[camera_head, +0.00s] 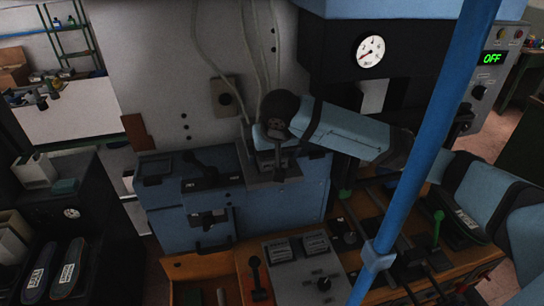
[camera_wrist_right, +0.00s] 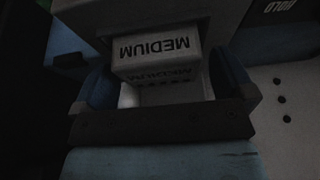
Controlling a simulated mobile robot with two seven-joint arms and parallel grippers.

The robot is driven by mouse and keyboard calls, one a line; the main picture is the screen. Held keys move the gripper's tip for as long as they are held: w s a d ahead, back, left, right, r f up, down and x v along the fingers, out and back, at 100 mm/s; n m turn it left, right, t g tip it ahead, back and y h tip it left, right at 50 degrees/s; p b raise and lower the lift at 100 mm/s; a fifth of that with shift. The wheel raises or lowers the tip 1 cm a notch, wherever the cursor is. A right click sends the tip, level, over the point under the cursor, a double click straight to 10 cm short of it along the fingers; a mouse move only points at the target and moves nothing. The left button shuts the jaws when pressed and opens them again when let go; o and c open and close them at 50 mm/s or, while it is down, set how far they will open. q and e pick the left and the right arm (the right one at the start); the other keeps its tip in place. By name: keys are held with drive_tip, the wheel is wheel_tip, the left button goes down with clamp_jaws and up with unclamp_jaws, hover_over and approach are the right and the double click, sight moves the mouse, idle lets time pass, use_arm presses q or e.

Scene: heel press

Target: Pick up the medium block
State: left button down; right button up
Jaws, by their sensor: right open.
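The medium block (camera_wrist_right: 155,55) is a pale block in the right wrist view, with MEDIUM printed upside down on its face. My right gripper (camera_wrist_right: 164,84) is open, with one dark blue finger to the left of the block and one to the right. Whether the fingers touch it cannot be told. In the head view my right gripper (camera_head: 274,150) points down over the blue machine's top, at its right part. The gripper and wrist hide the block there, and I cannot make it out. My left gripper is not in view.
A blue machine (camera_head: 175,225) stands under the gripper. A blue pole (camera_head: 425,140) crosses the view at right. A control box (camera_head: 300,270) with levers is in front. Labelled insoles (camera_head: 68,270) lie at left.

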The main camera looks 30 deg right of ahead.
drive_tip(key=shift+r, duration=0.1)
drive_tip(key=c, duration=1.2)
